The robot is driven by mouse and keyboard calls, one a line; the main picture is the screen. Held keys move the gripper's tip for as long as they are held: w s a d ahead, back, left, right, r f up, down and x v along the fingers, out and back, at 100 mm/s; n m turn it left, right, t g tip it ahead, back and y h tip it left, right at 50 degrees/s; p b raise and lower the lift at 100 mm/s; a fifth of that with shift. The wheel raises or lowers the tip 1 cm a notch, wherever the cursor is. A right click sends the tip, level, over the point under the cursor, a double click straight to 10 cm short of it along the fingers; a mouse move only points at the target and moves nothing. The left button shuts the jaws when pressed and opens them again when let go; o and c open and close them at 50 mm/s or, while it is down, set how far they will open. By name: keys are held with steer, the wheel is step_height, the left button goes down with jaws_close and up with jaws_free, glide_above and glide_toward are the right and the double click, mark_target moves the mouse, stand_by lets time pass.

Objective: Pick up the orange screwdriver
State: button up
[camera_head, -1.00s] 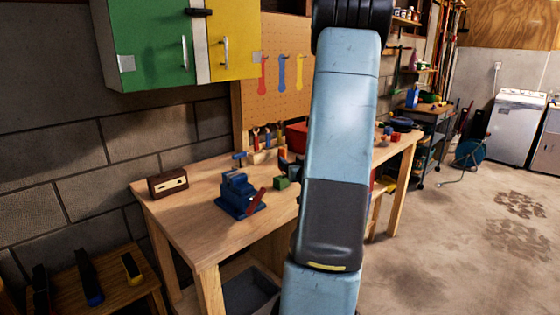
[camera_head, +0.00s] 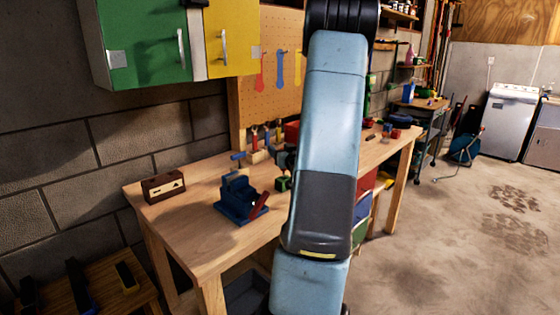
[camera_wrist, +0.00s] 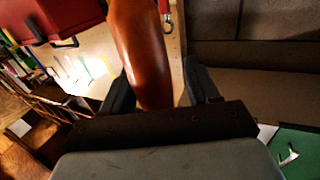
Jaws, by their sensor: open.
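In the wrist view, a glossy orange-brown, rounded, elongated thing (camera_wrist: 140,45) fills the upper middle, very close to the camera. It looks like the orange screwdriver's handle, but its tip is out of sight. My gripper (camera_wrist: 158,72) is open, with one dark finger on each side of it. A gap shows on the right; on the left I cannot tell whether the finger touches. In the head view my arm hides the gripper. Small upright tools stand in a wooden rack (camera_head: 257,156) at the back of the workbench (camera_head: 185,226); I cannot pick out the orange one.
On the bench are a blue vise (camera_head: 238,196), a brown clock-like box (camera_head: 163,188) and a dark drill (camera_head: 284,160). A pegboard (camera_head: 275,110) and green-and-yellow cabinet (camera_head: 145,50) are behind. A red box (camera_wrist: 65,15) shows in the wrist view. The bench's front left is clear.

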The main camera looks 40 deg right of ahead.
steer(key=shift+s+d, duration=0.1)
steer(key=c, duration=1)
steer(key=shift+c, duration=0.3)
step_height(320, 180, up, 16)
stand_by(1.1)
